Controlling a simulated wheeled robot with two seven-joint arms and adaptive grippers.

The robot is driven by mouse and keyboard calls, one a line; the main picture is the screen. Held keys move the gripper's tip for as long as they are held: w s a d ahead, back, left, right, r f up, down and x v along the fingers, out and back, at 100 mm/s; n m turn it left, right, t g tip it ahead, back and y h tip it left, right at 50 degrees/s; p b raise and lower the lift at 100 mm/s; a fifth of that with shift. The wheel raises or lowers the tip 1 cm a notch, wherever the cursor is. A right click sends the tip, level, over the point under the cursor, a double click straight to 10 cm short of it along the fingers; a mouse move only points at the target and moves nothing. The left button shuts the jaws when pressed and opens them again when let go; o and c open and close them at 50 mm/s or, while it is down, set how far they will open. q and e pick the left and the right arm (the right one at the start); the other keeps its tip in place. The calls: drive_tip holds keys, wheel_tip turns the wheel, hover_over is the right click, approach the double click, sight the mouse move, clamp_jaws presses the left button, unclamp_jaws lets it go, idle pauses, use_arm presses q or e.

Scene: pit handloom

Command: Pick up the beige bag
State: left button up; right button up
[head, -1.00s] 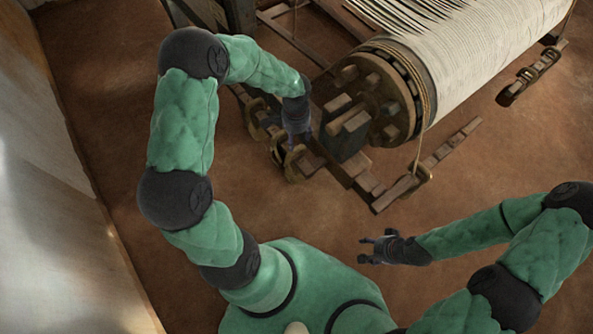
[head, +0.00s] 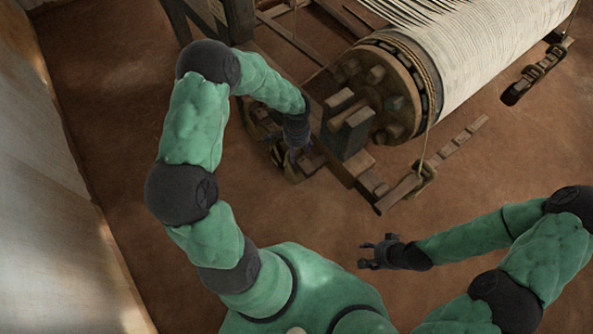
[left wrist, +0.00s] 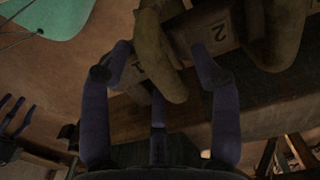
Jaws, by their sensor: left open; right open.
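I cannot make out a clear beige bag in either view. My left gripper (head: 295,152) hangs low beside the loom's wooden base, partly hidden by its own wrist. In the left wrist view its fingers (left wrist: 163,72) are spread apart. A curved olive-brown piece (left wrist: 158,50) lies between and beyond them, and a second one (left wrist: 282,35) is to the right. I cannot tell whether the fingers touch the first piece, or what it is. My right gripper (head: 370,251) is open and empty above the bare floor.
The loom's large roller (head: 395,85), wound with pale threads (head: 480,45), stands right of my left gripper. Wooden blocks (head: 348,125) and beams (head: 400,192) lie close by. A pale wall (head: 50,190) is at the left.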

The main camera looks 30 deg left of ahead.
use_arm(q)
drive_tip(key=shift+r, duration=0.1)
clamp_jaws()
drive_tip(key=shift+r, duration=0.1)
drive_tip(key=shift+r+p, duration=1.05)
drive_tip(key=shift+r, duration=0.65)
drive_tip(key=s+a+p, duration=0.1)
drive_tip(key=s+a, duration=0.2)
drive_tip(key=s, duration=0.5)
drive_tip(key=s+a+p, duration=0.1)
drive_tip(key=s+a, duration=0.3)
drive_tip(key=s, duration=0.4)
drive_tip(key=shift+s+p, duration=0.3)
drive_tip(key=shift+p, duration=0.1)
drive_tip(key=shift+w, duration=0.1)
